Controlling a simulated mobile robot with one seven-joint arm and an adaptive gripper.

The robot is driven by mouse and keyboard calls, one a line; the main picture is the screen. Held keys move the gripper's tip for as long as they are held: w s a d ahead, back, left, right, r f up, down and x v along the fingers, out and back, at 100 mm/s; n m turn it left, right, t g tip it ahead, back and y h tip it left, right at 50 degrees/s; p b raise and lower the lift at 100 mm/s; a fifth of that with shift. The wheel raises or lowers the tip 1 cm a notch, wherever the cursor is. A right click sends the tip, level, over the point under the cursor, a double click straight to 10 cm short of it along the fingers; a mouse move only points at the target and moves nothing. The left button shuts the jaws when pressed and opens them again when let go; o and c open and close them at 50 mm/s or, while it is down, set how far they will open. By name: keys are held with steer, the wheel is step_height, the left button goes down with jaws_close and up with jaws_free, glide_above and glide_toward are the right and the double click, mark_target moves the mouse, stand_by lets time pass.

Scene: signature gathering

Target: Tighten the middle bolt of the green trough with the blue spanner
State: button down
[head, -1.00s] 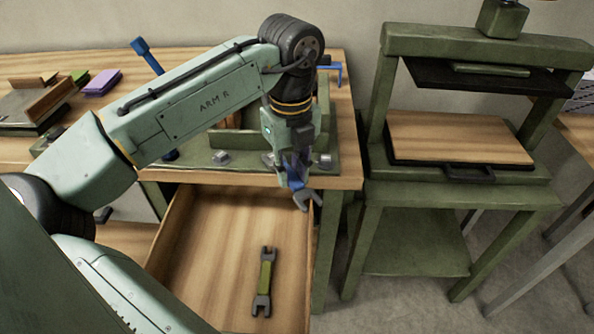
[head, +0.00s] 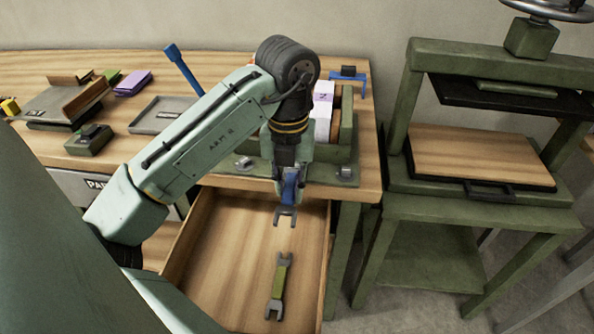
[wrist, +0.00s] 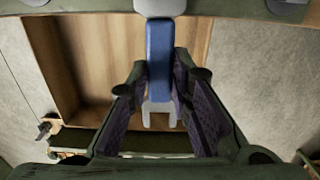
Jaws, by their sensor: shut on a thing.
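My gripper (head: 289,184) is shut on the blue spanner (head: 290,190), which also shows in the wrist view (wrist: 159,60) between the finger pads. One grey open jaw (head: 284,216) of the spanner points toward the drawer side. The other end (wrist: 160,7) reaches the trough's front edge in the wrist view; whether it sits on a bolt I cannot tell. The green trough (head: 346,140) stands on the bench with a left bolt (head: 243,163) and a right bolt (head: 345,171) on its front flange. The middle bolt is hidden behind my gripper and the spanner.
An open wooden drawer (head: 215,250) lies below my gripper, with a green-handled spanner (head: 279,287) in it. A blue upright handle (head: 183,68) stands left of my forearm. A green press (head: 480,190) stands to the right, with a floor gap between it and the bench.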

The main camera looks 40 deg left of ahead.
steer(key=shift+s+a+m, duration=0.2)
steer(key=shift+a+m, duration=0.35)
steer(key=shift+m, duration=0.25)
steer(key=shift+w+d+r+n, duration=0.1)
steer(key=shift+w+d+n, duration=0.15)
steer(key=shift+d+n, duration=0.35)
steer(key=shift+a, duration=0.15)
steer(key=shift+r, duration=2.25)
